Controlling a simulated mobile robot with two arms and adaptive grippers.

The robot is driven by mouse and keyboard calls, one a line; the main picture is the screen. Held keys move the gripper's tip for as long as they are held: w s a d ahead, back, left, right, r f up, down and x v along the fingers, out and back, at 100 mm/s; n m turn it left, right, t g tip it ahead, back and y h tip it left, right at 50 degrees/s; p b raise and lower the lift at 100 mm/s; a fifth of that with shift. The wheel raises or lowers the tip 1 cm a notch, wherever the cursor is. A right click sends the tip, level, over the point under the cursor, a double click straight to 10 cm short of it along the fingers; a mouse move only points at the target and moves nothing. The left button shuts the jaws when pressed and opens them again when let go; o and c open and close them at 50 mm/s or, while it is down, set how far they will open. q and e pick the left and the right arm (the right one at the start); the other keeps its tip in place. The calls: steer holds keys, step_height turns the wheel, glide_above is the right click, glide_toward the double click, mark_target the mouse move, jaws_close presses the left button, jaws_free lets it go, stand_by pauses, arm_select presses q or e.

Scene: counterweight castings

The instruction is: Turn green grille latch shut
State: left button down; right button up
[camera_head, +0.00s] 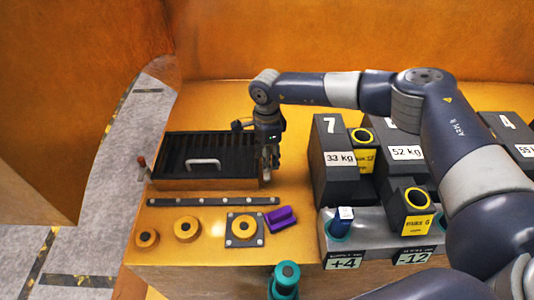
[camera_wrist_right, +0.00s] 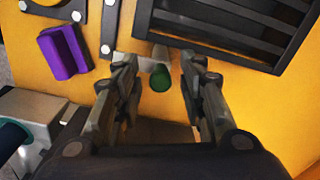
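The black slatted grille (camera_head: 225,150) with a pale handle lies on the orange table at the left, and part of it shows in the right wrist view (camera_wrist_right: 225,38). The green latch (camera_wrist_right: 160,80) shows in the right wrist view beside the grille's edge, with a pale piece at its far end. My right gripper (camera_head: 268,163) is at the grille's right end, pointing down. In the right wrist view its two fingers (camera_wrist_right: 158,75) are apart, one on either side of the green latch, with gaps visible. In the head view the gripper hides the latch. My left gripper is not in view.
A purple block (camera_head: 281,217), a dark strip (camera_head: 215,201) and yellow round pieces (camera_head: 187,229) lie in front of the grille. Dark weights (camera_head: 330,150) stand close to the right of my gripper. A red-tipped latch (camera_head: 142,163) is at the grille's left end.

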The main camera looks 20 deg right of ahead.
steer(key=c, duration=0.3)
jaws_close()
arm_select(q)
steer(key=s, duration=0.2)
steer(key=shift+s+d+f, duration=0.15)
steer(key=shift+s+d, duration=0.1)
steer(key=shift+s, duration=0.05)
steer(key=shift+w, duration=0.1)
